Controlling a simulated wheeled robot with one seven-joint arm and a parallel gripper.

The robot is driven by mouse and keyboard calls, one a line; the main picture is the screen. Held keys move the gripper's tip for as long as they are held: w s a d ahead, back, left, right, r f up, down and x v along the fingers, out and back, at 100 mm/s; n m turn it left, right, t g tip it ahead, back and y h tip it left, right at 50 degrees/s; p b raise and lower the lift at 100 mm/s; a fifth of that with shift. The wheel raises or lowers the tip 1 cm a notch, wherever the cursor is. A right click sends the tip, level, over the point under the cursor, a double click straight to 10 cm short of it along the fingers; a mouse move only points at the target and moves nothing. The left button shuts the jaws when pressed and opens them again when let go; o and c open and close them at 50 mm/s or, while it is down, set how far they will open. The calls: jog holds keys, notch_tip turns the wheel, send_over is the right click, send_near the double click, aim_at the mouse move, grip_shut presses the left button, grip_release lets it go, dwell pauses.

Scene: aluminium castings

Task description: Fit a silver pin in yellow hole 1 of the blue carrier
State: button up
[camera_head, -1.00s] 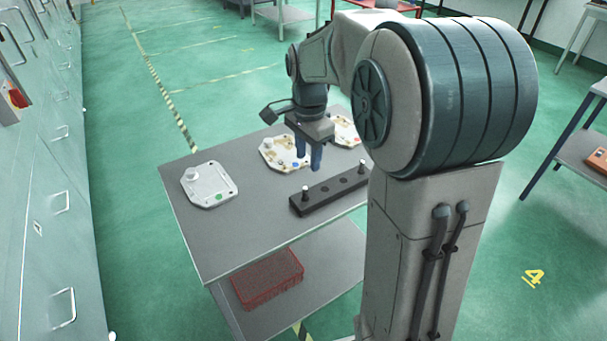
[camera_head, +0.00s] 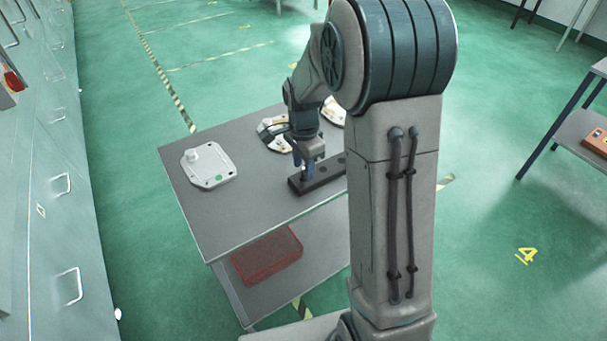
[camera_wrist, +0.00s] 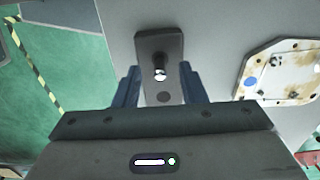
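A silver pin (camera_wrist: 160,73) stands upright in a dark block (camera_wrist: 146,43). My gripper (camera_wrist: 160,88) is open, its two blue fingers on either side of the pin with gaps between. In the head view my gripper (camera_head: 308,170) is low over the left end of the dark block (camera_head: 326,177) and mostly hides the pin. The blue carrier, a pale plate with a blue dot and brownish-yellow patches, lies behind the block (camera_head: 277,143); it also shows at right in the wrist view (camera_wrist: 288,88). Its yellow hole 1 cannot be told apart.
A pale plate with a green dot (camera_head: 222,163) lies on the left of the grey table (camera_head: 238,215). Another pale plate (camera_head: 334,112) is partly hidden behind my arm. A red crate (camera_head: 268,257) sits on the lower shelf. The table's front left is clear.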

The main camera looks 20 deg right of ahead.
notch_tip(320, 180, down, 2)
jog(key=shift+f, duration=0.1)
grip_shut()
